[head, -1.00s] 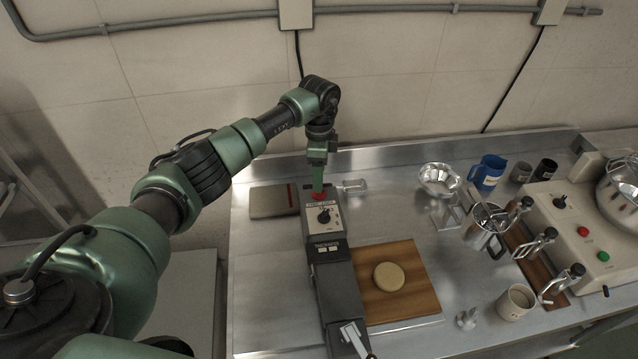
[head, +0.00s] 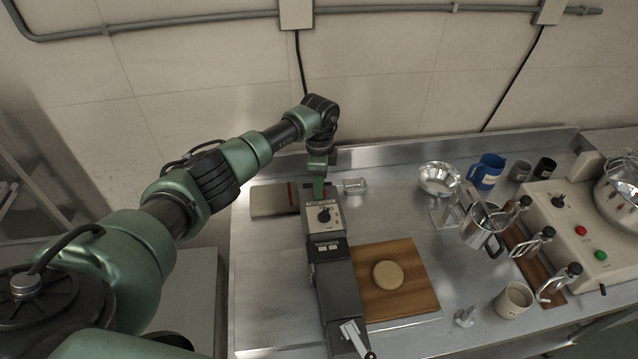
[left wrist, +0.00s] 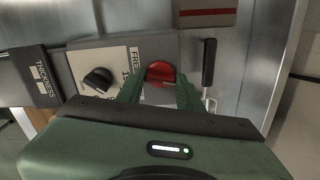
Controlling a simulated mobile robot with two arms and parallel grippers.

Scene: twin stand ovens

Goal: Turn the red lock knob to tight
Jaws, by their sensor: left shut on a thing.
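The red lock knob (left wrist: 160,73) sits on the end of the dark slicer-like machine (head: 342,290), beside a pale panel with a black dial (head: 324,215). The dial also shows in the left wrist view (left wrist: 98,80). My left gripper (head: 319,194) points down at the far end of the machine. In the left wrist view its green fingers (left wrist: 158,88) are on either side of the red knob, shut on it. In the head view the fingers hide the knob. I cannot read the knob's setting. My right gripper is in neither view.
A wooden board (head: 405,285) with a pale round disc (head: 388,274) lies right of the machine. A grey case with a red stripe (head: 272,200) lies left of it. Metal bowl (head: 439,178), blue jug (head: 487,170) and whisk-type tools stand farther right. The steel front-left counter is clear.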

